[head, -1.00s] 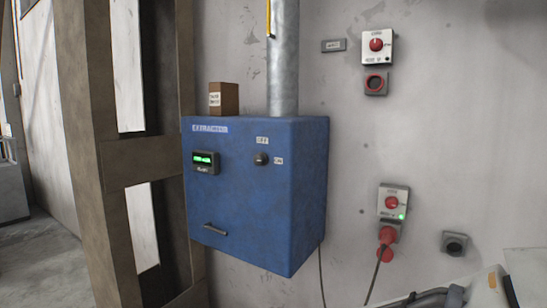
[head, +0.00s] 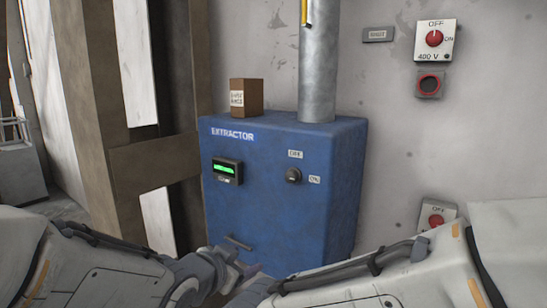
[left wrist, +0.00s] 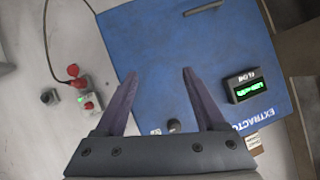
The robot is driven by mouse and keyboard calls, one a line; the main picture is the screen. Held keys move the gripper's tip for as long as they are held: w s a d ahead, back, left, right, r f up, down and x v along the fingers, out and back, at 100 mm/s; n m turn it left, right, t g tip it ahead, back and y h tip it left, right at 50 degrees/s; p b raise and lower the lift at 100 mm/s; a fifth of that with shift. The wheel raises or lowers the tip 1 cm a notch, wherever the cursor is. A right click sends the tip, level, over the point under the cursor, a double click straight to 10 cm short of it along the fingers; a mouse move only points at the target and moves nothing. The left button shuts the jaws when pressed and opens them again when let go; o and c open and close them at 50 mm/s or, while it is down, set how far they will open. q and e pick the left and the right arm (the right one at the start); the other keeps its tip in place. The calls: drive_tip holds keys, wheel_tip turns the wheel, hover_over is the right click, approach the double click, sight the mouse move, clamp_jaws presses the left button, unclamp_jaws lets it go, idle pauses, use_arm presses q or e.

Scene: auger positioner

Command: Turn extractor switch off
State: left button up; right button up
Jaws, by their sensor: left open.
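The extractor is a blue wall box (head: 270,215) labelled EXTRACTOR. Its switch, a small dark round knob (head: 293,175), sits on the front, with an OFF label above it and an ON label to its right. Which way the knob points is too small to tell. My left gripper (head: 252,268) is low in front of the box, below the knob. In the left wrist view, the left gripper (left wrist: 159,73) is open and empty, and the knob (left wrist: 174,126) appears between its fingers, apart from them. My right arm comes in from the right; its gripper is not visible.
A green-lit display (head: 226,171) and a handle (head: 238,243) are on the box front. A small brown box (head: 246,97) and a metal duct (head: 317,65) stand on top. A red 400 V switch (head: 434,39) is on the wall. A wooden post (head: 95,110) stands at left.

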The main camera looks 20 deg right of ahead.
sight(289, 178)
use_arm(q)
drive_tip(key=w+d+r+m+t+h+p, duration=0.1)
drive_tip(key=w+d+r+m+h+p, duration=0.15)
drive_tip(key=r, duration=0.35)
drive_tip(key=w+d+r+m+t+h+p, duration=0.1)
drive_tip(key=w+d+r+h, duration=0.1)
drive_tip(key=d+r+h, duration=0.3)
drive_tip(key=shift+y, duration=0.65)
drive_tip(key=p+x, duration=0.1)
drive_tip(key=x, duration=0.1)
drive_tip(key=r+p+x, duration=0.1)
drive_tip(key=p+x, duration=0.1)
drive_tip(key=x, duration=0.1)
drive_tip(key=p+x, duration=0.1)
drive_tip(key=x, duration=0.1)
drive_tip(key=shift+w+r, duration=0.2)
drive_tip(key=shift+w, duration=0.25)
drive_tip(key=shift+w+d+f+p, duration=0.15)
drive_tip(key=shift+w+d+p, duration=0.2)
drive_tip(key=shift+d+p, duration=0.15)
use_arm(e)
wheel_tip(289, 178, up, 10)
drive_tip(key=shift+f, duration=0.1)
use_arm(q)
clamp_jaws()
